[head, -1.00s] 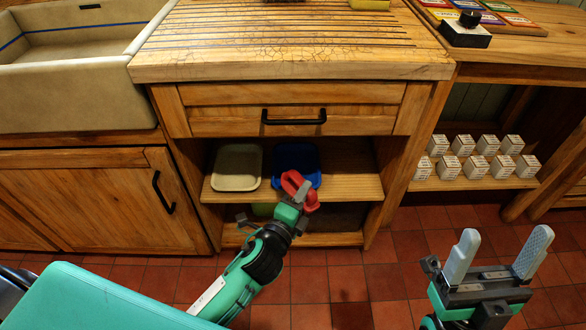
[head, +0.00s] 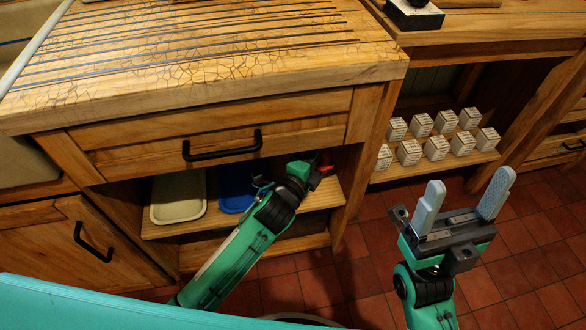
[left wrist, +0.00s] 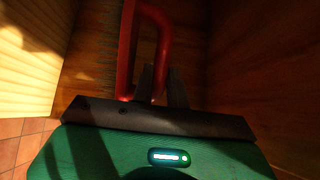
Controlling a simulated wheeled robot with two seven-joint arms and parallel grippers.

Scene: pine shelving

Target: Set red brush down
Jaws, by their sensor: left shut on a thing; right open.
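The red brush (left wrist: 126,50) fills the upper middle of the left wrist view, with its looped handle and a dark bristle edge at its left. My left gripper (left wrist: 160,82) is shut on the red brush. In the head view only a small piece of the red brush (head: 326,168) shows past my left wrist, inside the shelf opening under the drawer, right of the blue tray. The left fingertips are hidden there. I cannot tell whether the brush touches the shelf board (head: 318,197). My right gripper (head: 462,211) is open and empty, above the tiled floor.
A cream tray (head: 178,196) and a blue tray (head: 235,188) sit on the shelf left of the left gripper. The drawer (head: 222,140) and worktop (head: 200,75) overhang the opening. Several white boxes (head: 436,148) stand on the right-hand shelf.

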